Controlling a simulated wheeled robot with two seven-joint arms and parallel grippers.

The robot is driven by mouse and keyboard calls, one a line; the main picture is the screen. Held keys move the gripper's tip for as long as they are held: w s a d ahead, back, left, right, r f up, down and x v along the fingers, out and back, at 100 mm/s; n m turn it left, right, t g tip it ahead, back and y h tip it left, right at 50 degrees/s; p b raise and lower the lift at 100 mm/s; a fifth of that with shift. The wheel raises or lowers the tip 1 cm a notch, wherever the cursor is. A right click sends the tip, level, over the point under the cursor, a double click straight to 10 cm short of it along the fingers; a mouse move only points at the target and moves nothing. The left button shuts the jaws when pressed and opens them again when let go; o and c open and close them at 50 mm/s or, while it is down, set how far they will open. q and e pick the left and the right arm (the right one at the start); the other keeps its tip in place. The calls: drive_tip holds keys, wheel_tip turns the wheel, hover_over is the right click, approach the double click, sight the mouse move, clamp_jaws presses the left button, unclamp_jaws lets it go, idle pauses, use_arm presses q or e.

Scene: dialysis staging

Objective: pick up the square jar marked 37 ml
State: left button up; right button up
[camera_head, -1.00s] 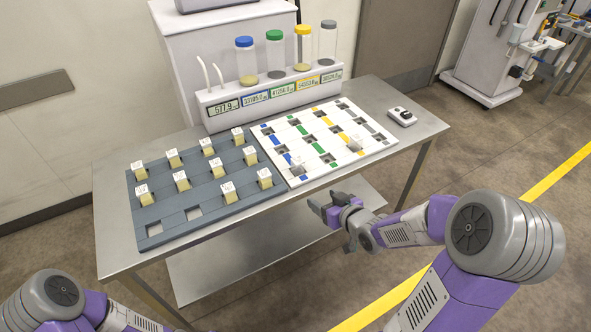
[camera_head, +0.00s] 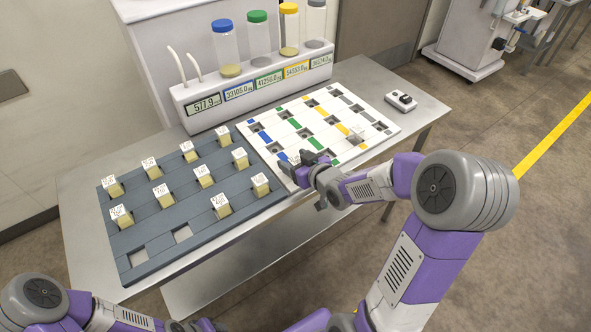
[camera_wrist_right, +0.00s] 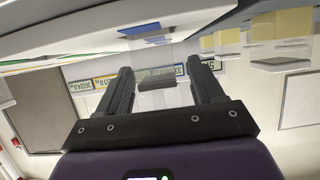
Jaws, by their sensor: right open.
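Several small square jars with pale yellow contents and white marked tops, such as one at the front (camera_head: 220,206) and one at the right end (camera_head: 260,185), stand in the grey rack (camera_head: 160,248). Their markings are too small to read, so I cannot tell which is the 37 ml jar. My right gripper (camera_head: 302,167) is open and empty over the near edge of the white tray (camera_head: 350,110), right of the grey rack. In the right wrist view its two fingers (camera_wrist_right: 165,85) stand apart, with a clear jar beyond them. My left arm shows at lower left; its gripper (camera_head: 190,325) is cut off by the bottom edge.
The white tray has coloured strips and holds a clear jar (camera_head: 356,134). Behind it, a dispenser (camera_head: 200,117) with number displays carries several capped cylinders. A small device (camera_head: 401,100) lies at the table's right. Two near slots of the grey rack are empty.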

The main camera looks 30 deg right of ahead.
drive_tip(key=shift+x, duration=0.9)
drive_tip(key=shift+c, duration=0.3)
drive_tip(key=c, duration=1)
drive_tip(key=shift+r, duration=0.1)
drive_tip(key=shift+c, duration=0.2)
